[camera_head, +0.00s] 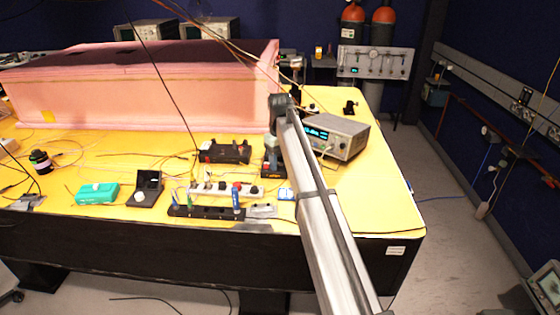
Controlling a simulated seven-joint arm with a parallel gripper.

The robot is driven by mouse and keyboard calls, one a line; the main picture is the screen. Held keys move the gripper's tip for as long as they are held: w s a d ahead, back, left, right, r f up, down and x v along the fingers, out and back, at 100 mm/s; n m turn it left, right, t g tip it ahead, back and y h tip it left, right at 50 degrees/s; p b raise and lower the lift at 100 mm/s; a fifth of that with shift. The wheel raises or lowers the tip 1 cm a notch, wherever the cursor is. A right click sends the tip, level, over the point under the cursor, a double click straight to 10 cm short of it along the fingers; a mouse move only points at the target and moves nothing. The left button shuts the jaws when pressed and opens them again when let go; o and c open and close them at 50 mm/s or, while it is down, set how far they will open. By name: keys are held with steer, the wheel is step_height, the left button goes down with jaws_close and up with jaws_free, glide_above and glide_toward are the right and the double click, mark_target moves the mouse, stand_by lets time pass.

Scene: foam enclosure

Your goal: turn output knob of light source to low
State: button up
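A grey boxed instrument (349,131) with a lit cyan display stands on the right part of the yellow table. It may be the light source; its labels are too small to read. My arm passes in front of its left side, and I cannot make out an output knob or its setting. My arm rises from the bottom edge and bends down at its far end, just left of the instrument. My gripper (272,150) seems to be at that low end, small and dark, apart from the instrument's visible front. Its fingers cannot be made out.
A pink foam enclosure (110,104) fills the back left of the yellow table (385,205). A black device (225,152), a power strip (225,189), a black rack (207,212), a teal box (97,193) and loose cables lie in front. The table's right end is mostly clear.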

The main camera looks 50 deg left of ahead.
mark_target(280, 164)
step_height(280, 164, up, 14)
stand_by(0.8)
steer(key=shift+f, duration=0.1)
stand_by(0.4)
